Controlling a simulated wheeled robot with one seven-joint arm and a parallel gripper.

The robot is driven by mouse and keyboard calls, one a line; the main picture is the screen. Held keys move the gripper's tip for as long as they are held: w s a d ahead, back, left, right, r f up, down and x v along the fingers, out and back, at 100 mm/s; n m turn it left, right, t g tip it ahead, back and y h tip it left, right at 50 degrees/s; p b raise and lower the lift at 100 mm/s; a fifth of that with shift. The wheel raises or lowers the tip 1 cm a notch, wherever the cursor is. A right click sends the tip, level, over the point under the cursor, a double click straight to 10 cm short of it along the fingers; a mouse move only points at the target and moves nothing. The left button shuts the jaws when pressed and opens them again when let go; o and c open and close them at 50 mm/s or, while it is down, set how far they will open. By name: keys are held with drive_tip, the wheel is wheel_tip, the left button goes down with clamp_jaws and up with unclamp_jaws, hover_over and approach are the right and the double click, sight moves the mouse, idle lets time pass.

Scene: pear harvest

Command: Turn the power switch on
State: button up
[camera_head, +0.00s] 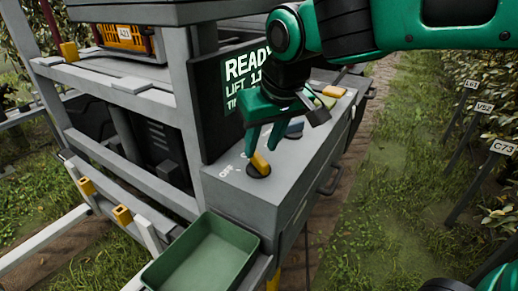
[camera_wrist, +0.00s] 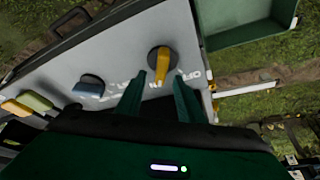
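The power switch is a yellow lever on a dark round base (camera_head: 260,163) on the grey control panel, with white lettering beside it that includes "OFF". In the wrist view the yellow lever (camera_wrist: 162,66) stands ahead of and between my two green fingertips. My gripper (camera_head: 263,146) is open, pointing down over the switch. In the wrist view my gripper (camera_wrist: 161,80) shows a clear gap on both sides of the lever. I cannot tell whether the tips reach down beside it. The lever's exact setting is hard to read.
A blue-grey knob (camera_head: 295,128) and yellow and green controls (camera_head: 332,93) sit farther along the panel. A dark screen (camera_head: 240,85) reading "READY" stands behind. A green tray (camera_head: 207,258) is in front. Grass with plant rows and labels lies right.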

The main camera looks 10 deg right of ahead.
drive_tip(key=v, duration=0.7)
drive_tip(key=shift+r, duration=0.3)
drive_tip(key=shift+d, duration=0.1)
drive_tip(key=s+d+f+m+g+h, duration=0.1)
drive_tip(key=s+d+f+m, duration=0.3)
drive_tip(key=d, duration=0.8)
drive_tip(key=w+d+f+m+g+h, duration=0.1)
drive_tip(key=d+f+m, duration=0.1)
drive_tip(key=d+f, duration=0.65)
drive_tip(key=s+d+f+m+g, duration=0.1)
drive_tip(key=s+d+f+m, duration=0.1)
drive_tip(key=s+d, duration=0.4)
drive_tip(key=s+d+f+m+g, duration=0.1)
drive_tip(key=s+d+f+m, duration=0.1)
drive_tip(key=s+d+f, duration=0.2)
drive_tip(key=s+d, duration=0.2)
drive_tip(key=s, duration=0.1)
drive_tip(key=shift+s+d+m+y, duration=0.3)
drive_tip(key=shift+s+d, duration=0.05)
drive_tip(key=shift+d, duration=0.05)
